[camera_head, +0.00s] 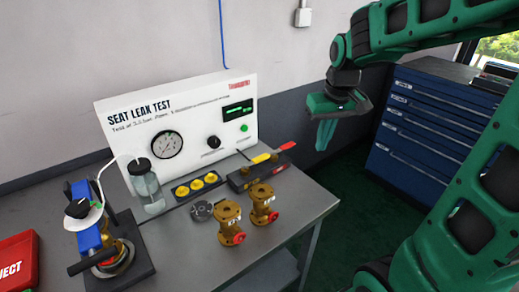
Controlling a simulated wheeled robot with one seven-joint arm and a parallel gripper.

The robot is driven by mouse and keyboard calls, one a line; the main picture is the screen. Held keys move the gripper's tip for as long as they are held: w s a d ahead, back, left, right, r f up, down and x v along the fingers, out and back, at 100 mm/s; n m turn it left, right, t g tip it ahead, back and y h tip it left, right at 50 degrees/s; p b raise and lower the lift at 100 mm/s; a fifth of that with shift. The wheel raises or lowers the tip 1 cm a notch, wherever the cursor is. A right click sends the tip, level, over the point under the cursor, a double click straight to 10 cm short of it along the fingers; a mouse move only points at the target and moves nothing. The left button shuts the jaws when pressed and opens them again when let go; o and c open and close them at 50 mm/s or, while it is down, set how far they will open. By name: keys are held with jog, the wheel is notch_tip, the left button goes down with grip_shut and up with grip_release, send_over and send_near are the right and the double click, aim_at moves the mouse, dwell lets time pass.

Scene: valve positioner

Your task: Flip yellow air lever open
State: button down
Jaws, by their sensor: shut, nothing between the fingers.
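A yellow lever (261,159) sits on a dark valve block (245,178) at the right part of the bench, in front of the white test panel (185,115). It lies slanted, its yellow grip pointing to the right. A red lever (286,147) is close beside it on the same block, further right. My gripper (326,134) is in the air to the right of the levers, clear of them, with its fingers pointing down. The fingers are shut with nothing between them.
Two brass valves (229,225) (263,204) stand in front of the block. A jar (145,185), a blue clamp fixture (95,232) and a red bin (17,262) are further left. A blue drawer cabinet (420,125) stands at right. The bench's right end is clear.

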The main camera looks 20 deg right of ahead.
aim_at(256, 161)
jog(key=w+a+f+n+t+y, duration=0.1)
jog(key=w+a+n, duration=0.3)
jog(key=w+a, duration=0.9)
jog(key=w, duration=0.3)
jog(key=shift+w+f+n+t, duration=0.2)
jog(key=shift+w+n+t, duration=0.1)
jog(key=shift+w, duration=0.1)
jog(key=shift+f, duration=0.1)
jog(key=x, duration=0.9)
jog(key=shift+w+a+f, duration=0.1)
jog(key=shift+a+f, duration=0.05)
jog(key=shift+f, duration=0.2)
jog(key=shift+s+d, duration=0.3)
jog(key=shift+s, duration=0.65)
jog(key=shift+s+d, duration=0.3)
jog(key=shift+s, duration=0.65)
jog(key=shift+s, duration=0.15)
